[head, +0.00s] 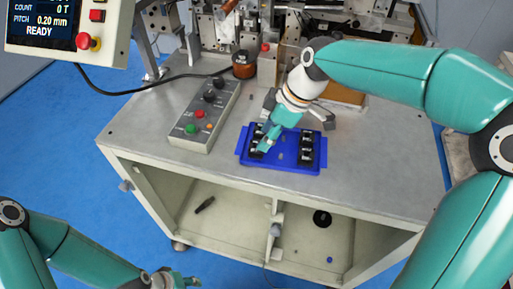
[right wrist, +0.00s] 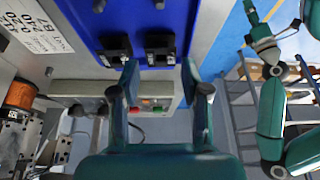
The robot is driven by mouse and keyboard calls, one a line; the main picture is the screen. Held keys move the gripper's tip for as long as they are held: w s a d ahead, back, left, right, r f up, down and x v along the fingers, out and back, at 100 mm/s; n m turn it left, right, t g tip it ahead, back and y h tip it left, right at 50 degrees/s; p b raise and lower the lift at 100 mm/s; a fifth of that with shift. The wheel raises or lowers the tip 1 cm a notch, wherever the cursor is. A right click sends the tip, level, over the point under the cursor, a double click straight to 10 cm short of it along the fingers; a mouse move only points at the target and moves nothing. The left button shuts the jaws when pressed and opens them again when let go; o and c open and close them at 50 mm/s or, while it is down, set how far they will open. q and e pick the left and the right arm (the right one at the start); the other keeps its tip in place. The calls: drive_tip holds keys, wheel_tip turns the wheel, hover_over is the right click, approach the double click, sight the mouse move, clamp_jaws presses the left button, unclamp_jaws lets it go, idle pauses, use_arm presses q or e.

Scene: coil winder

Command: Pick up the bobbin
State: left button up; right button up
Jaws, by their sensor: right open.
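The blue tray (head: 281,166) lies on the grey bench top and holds small black bobbins in two columns, left and right. My right gripper (head: 266,145) reaches down over the left column and partly hides it. The right column of bobbins (head: 307,148) is clear of the gripper. In the right wrist view, two bobbins (right wrist: 160,49) sit on the tray (right wrist: 180,15) beyond the fingertips. The fingers of the right gripper (right wrist: 158,72) are apart with no bobbin held between them. My left gripper (head: 175,280) is at the bottom edge, cut off, with its jaws unclear.
A grey control box (head: 205,115) with coloured buttons stands left of the tray. Behind are a copper wire spool (head: 244,66) and the winding machine (head: 225,28). A display panel (head: 68,28) hangs at upper left. Bare bench top lies right of the tray.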

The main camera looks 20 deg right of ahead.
drive_tip(key=p+x, duration=0.1)
drive_tip(key=x, duration=0.4)
drive_tip(key=shift+a, duration=0.1)
drive_tip(key=shift+c, duration=0.2)
drive_tip(key=c, duration=0.4)
drive_tip(key=shift+r, duration=0.1)
wheel_tip(320, 180, up, 20)
drive_tip(key=shift+f+p, duration=0.1)
drive_tip(key=shift+p, duration=0.25)
